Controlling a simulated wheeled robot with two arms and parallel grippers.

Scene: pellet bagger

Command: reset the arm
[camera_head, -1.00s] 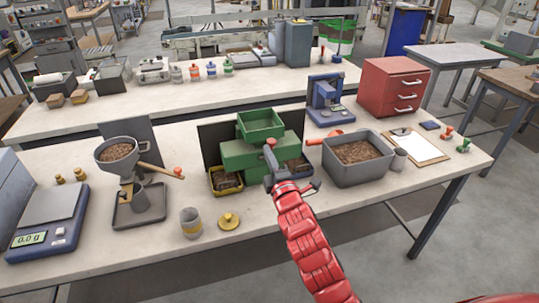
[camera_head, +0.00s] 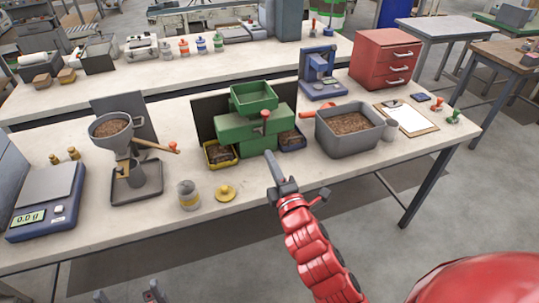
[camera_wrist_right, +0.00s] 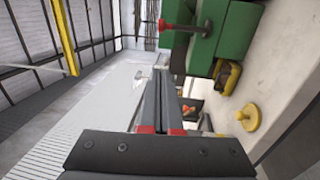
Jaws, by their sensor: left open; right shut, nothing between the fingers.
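My right arm (camera_head: 318,250) is red and reaches in from the lower right in the head view. Its gripper (camera_head: 271,160) is shut and empty, above the front part of the bench, in front of the green machine (camera_head: 263,118) and apart from it. The machine has a green hopper on top and a red-knobbed lever (camera_head: 264,116) at its front. In the right wrist view the shut fingers (camera_wrist_right: 161,78) point forward, with the red-knobbed lever (camera_wrist_right: 182,27) above and to the right. My left gripper (camera_head: 128,295) shows only its fingertips, apart, at the bottom left edge of the head view.
Open floor lies in front.

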